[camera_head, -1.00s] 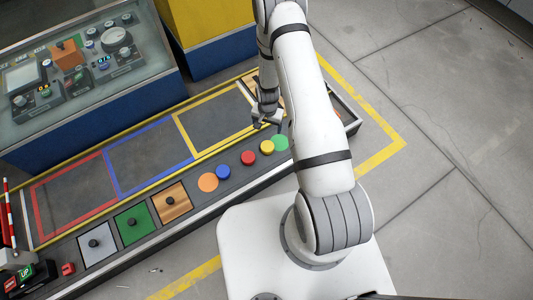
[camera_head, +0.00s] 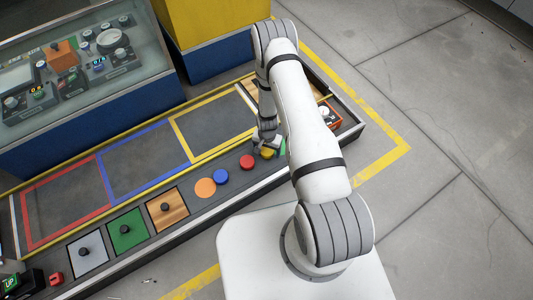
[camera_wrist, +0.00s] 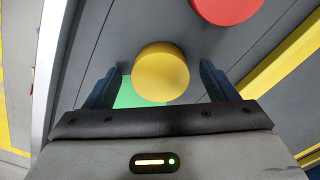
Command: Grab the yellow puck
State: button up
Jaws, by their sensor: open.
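The yellow puck (camera_wrist: 160,72) shows in the wrist view between the two blue fingers of my gripper (camera_wrist: 160,85). The fingers are apart and I see a gap on each side of the puck. A green patch (camera_wrist: 128,95) lies behind it. In the head view my gripper (camera_head: 267,146) is low over the bench, at the yellow puck (camera_head: 267,154), which is partly hidden by the gripper. The red puck (camera_head: 247,162) is just left of it. It also shows at the top of the wrist view (camera_wrist: 226,8).
A blue puck (camera_head: 221,177) and an orange disc (camera_head: 205,188) lie further left along the bench's front strip. Knobbed wood (camera_head: 167,220), green (camera_head: 118,238) and grey (camera_head: 80,262) panels follow. A boxed device (camera_head: 329,116) stands right of my arm.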

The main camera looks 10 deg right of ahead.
jog(key=shift+c, duration=0.5)
jog(key=c, duration=1)
jog(key=shift+r, duration=0.1)
